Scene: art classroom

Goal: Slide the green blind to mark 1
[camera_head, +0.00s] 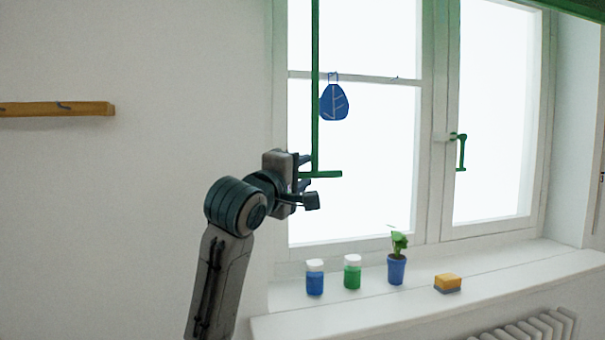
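The green blind (572,7) shows only as a dark green strip along the top right edge of the view. A thin green rod (315,90) hangs in front of the window's left side and ends in a short crossbar (326,174). My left gripper (305,172) is at the rod's lower end. Its two fingers look apart, one above and one below the crossbar's left part; contact cannot be told. I cannot make out mark 1. My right gripper is not in view.
A green window handle (461,152) is farther right. The sill (400,307) holds a blue jar (315,284), a green jar (352,278), a potted plant (397,270) and a sponge (448,282). A wooden rail (50,109) is left.

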